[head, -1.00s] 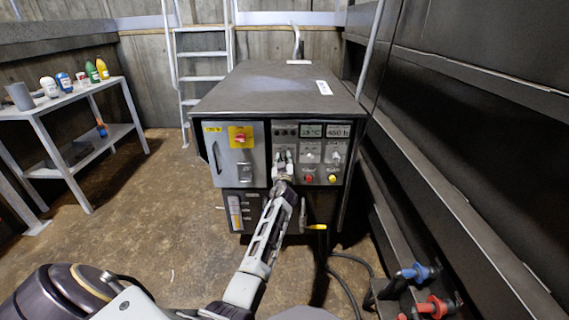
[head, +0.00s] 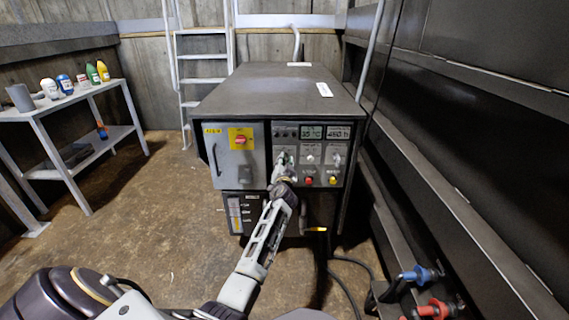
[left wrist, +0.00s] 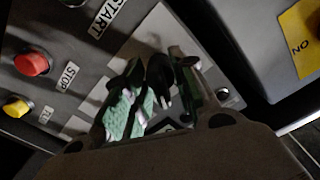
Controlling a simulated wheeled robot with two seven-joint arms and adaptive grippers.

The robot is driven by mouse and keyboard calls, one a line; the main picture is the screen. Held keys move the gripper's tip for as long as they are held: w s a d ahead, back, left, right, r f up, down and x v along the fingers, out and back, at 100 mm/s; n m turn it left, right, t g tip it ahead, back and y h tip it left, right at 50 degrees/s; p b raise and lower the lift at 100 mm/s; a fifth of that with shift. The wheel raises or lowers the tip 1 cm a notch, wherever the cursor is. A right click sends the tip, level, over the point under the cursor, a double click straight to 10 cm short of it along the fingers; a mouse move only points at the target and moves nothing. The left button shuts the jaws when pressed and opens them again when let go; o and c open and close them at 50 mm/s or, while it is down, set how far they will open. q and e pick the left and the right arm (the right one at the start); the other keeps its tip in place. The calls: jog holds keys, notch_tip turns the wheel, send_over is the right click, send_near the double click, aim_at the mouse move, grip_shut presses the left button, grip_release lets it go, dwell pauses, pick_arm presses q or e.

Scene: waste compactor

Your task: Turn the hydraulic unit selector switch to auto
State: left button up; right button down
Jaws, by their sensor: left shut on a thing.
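The hydraulic unit (head: 285,90) is a dark metal cabinet with a grey control panel on its front. My left gripper (head: 282,163) is at the left column of this panel, below the small indicator lights. In the left wrist view, its green-padded fingers (left wrist: 157,98) are shut on the black selector switch (left wrist: 160,70), one finger on each side. The fingers hide most of the switch's plate and markings, so its pointed position cannot be read. My right gripper is not in view.
Red (head: 308,180) and yellow (head: 333,180) buttons sit right of the gripper. A red rotary switch on a yellow plate (head: 240,140) is on the door to the left. A dark wall with a ledge runs along the right. A bottle table (head: 70,98) stands left; floor between is clear.

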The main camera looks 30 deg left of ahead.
pick_arm(q)
jog(key=shift+m, duration=1.6)
jog(key=shift+p, duration=0.3)
jog(key=o, duration=0.7)
jog(key=shift+v, duration=6)
jog(key=shift+f, duration=0.1)
